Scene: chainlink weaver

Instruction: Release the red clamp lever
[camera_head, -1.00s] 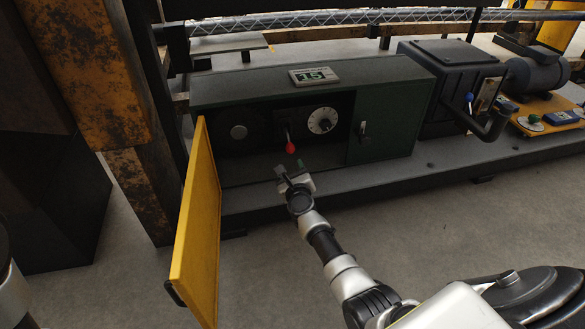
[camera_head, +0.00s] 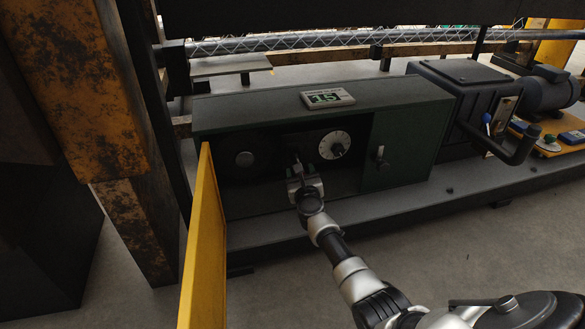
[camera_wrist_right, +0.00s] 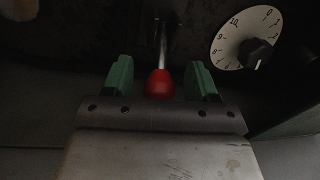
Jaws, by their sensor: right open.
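The red clamp lever shows in the right wrist view as a red knob (camera_wrist_right: 159,84) on a thin metal rod. It hangs down from the dark panel inside the green cabinet (camera_head: 240,118). My right gripper (camera_wrist_right: 160,80) is open, with one green-padded finger on each side of the red knob and a gap visible on both sides. In the head view my right gripper (camera_head: 303,180) reaches into the cabinet opening and mostly covers the knob; the upper part of the lever (camera_head: 296,160) shows. My left gripper is not in view.
A white numbered dial (camera_head: 334,145) with a black knob sits right of the lever. The open yellow door (camera_head: 203,240) stands at the left. A green door with a handle (camera_head: 380,152) closes the cabinet's right part. A display (camera_head: 328,97) lies on top.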

